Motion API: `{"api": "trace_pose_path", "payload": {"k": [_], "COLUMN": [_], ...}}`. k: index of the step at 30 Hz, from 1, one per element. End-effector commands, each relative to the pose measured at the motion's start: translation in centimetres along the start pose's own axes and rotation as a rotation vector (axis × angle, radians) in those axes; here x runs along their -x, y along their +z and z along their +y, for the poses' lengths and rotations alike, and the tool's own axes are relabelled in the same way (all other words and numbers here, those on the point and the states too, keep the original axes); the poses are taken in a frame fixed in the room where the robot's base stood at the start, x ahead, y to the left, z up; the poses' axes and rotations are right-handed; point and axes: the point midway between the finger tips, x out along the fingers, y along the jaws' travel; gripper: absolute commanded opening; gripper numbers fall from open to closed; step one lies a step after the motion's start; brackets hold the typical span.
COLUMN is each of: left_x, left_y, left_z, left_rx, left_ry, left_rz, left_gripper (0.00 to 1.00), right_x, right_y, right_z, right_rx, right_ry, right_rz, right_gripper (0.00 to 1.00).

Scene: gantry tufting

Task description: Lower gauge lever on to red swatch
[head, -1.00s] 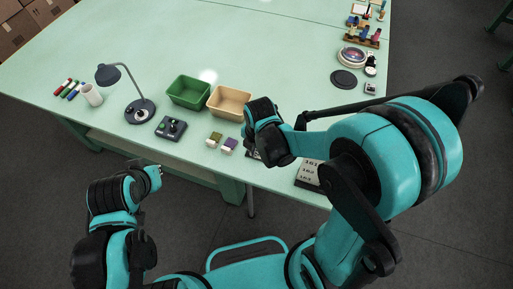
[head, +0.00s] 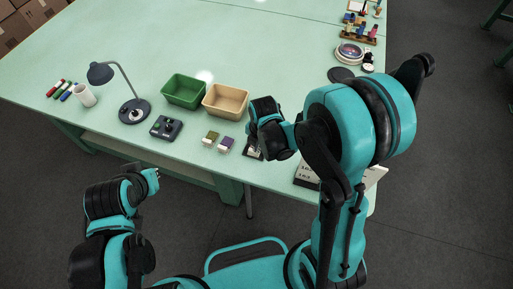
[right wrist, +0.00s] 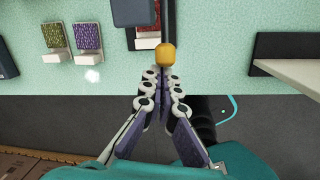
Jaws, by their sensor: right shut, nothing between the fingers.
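The gauge (right wrist: 133,12) is a dark block at the top of the right wrist view, with a dark lever (right wrist: 167,16) ending in a yellow knob (right wrist: 166,55). A strip of red, apparently the red swatch (right wrist: 156,28), shows beside the lever; most of it is hidden. My right gripper (right wrist: 160,72) is shut and empty, its fingertips just below the knob in that view; I cannot tell whether they touch it. In the head view my right gripper (head: 252,146) covers most of the gauge at the table's front edge. My left gripper (head: 154,178) is off the table's front; its finger opening is unclear.
Green (right wrist: 54,34) and purple (right wrist: 88,36) swatches lie left of the gauge. Green (head: 184,92) and tan (head: 226,100) bins stand behind them. A control box (head: 166,128) and lamp (head: 134,110) are farther left. A numbered board (head: 306,175) lies right of the gauge.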

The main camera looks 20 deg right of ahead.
Motion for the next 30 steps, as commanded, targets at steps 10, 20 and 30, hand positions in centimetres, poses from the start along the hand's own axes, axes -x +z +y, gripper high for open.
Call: {"api": "trace_pose_path", "payload": {"k": [10,20,30], "left_x": [0.6,0.5,1.3], "left_y": [-0.4,-0.4,-0.9], "left_z": [0.0,0.0,0.0], "left_rx": [0.000,0.000,0.000], "left_ry": [0.000,0.000,0.000], "left_rz": [0.000,0.000,0.000], "left_gripper": [0.00,0.00,0.00], "right_x": [2.0,2.0,3.4], "right_y": [1.1,1.2,1.3], "right_z": [0.5,0.5,0.7], "right_rx": [-0.013,-0.013,-0.013], "right_ry": [-0.034,-0.033,-0.033], "right_rz": [0.113,0.109,0.110], "right_gripper": [0.00,0.00,0.00]}}
